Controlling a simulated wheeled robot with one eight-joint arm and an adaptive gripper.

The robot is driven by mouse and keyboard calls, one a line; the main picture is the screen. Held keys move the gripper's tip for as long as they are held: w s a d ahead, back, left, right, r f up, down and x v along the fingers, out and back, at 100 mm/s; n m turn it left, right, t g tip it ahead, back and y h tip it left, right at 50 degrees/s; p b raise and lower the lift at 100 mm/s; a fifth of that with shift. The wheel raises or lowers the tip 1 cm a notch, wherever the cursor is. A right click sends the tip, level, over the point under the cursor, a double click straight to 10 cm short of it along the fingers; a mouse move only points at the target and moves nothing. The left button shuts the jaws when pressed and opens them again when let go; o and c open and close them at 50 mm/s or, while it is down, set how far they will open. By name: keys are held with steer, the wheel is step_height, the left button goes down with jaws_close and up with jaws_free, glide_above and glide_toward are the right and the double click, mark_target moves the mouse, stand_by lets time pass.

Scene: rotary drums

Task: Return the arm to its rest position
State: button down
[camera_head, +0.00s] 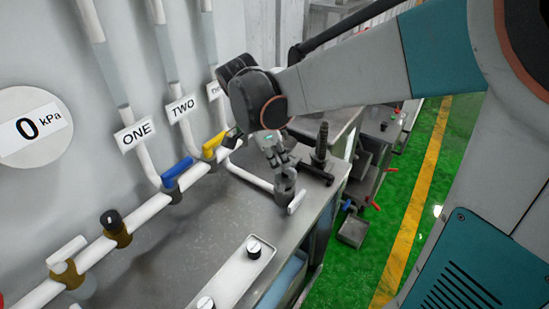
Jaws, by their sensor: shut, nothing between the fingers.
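My arm (345,77) reaches in from the upper right over the metal bench, with its elbow and wrist bent downward. My gripper (283,162) hangs from the wrist, points down and is shut. It is just above or beside a grey cylindrical fitting (287,188) with a white lever (297,202) near the bench's right edge. I cannot tell whether they touch. The wrist hides part of the wall pipes and the third label (214,90).
White pipes run along the left wall with a blue handle (177,171), a yellow handle (213,145) and a gauge reading 0 kPa (36,127). A dark upright post (321,145) stands just right of the gripper.

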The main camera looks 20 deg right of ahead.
steer(key=s+a+n+t+y+b, duration=0.2)
steer(key=s+a+n+t, duration=0.3)
steer(key=s+n, duration=0.7)
steer(key=shift+r+n+t+y+b, duration=0.35)
steer(key=shift+n+t+y, duration=0.8)
steer(key=shift+n, duration=2.65)
steer(key=shift+s+f+t+h, duration=0.1)
steer(key=shift+t+h, duration=0.15)
